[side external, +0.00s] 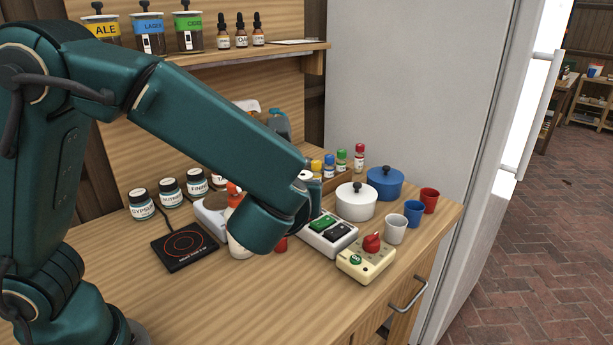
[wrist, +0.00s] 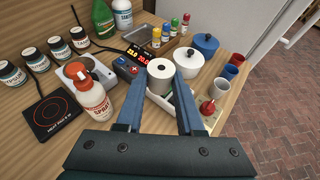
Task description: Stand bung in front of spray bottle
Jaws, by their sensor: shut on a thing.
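The bung (wrist: 160,82) is a whitish cylinder with a dark hole in its top. In the wrist view it sits upright between the two blue fingers of my gripper (wrist: 160,90), which is shut on it. In the side view my arm hides most of the gripper. The white spray bottle (wrist: 92,103) with an orange-red head stands left of my gripper in the wrist view. In the side view the spray bottle (side external: 238,244) is partly covered by my wrist. The bung is apart from it, to its right.
A black hot plate (side external: 185,246) lies left of the spray bottle, with several labelled jars (side external: 169,192) behind. A switch box (side external: 329,238), a cream box with a red knob (side external: 366,260), pots (side external: 355,204) and cups (side external: 396,231) crowd the right. The front tabletop is clear.

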